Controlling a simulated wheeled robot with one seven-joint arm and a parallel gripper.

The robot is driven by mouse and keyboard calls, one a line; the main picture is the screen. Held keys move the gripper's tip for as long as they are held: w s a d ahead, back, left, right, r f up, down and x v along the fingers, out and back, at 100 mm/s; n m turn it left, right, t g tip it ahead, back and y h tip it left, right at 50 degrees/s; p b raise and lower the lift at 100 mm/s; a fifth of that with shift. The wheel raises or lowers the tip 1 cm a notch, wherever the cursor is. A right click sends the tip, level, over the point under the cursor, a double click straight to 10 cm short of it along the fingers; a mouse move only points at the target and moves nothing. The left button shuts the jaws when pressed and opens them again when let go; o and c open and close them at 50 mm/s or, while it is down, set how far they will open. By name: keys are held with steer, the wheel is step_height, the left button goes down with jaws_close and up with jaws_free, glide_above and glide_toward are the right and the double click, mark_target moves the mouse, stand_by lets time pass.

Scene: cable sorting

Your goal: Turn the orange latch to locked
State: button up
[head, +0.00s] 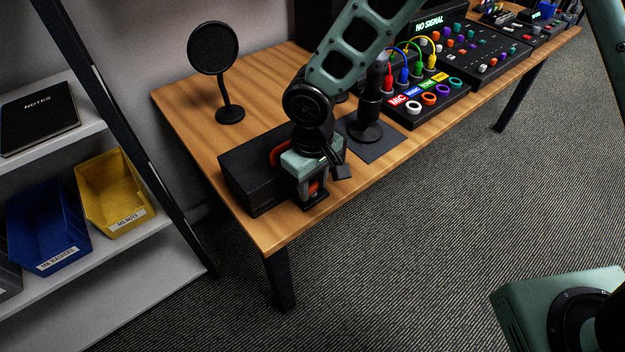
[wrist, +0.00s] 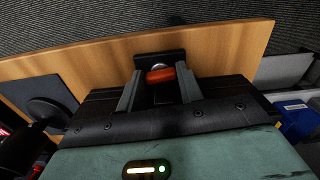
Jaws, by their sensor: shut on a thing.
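The orange latch (wrist: 160,75) sits between my gripper's two fingers in the wrist view, lying crosswise from one finger towards the other. It is on a small black mount (wrist: 150,58) near the table's edge. In the head view a small part of the orange latch (head: 315,188) shows between the fingers. My gripper (head: 312,193) points down at the near edge of the table and is shut on the latch. No locked or unlocked mark is readable.
A black box (head: 243,178) lies beside my gripper on the wooden table (head: 275,236). A red-orange curved piece (head: 276,154) shows partly behind my gripper. A microphone (head: 368,105) on a dark mat and a panel with coloured cables (head: 410,115) stand to the right. A round pop filter (head: 213,50) stands behind.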

steer(key=shift+w+r+n+p, duration=0.1)
steer(key=shift+n+p, duration=0.85)
steer(key=shift+n, duration=1.25)
steer(key=o, duration=1)
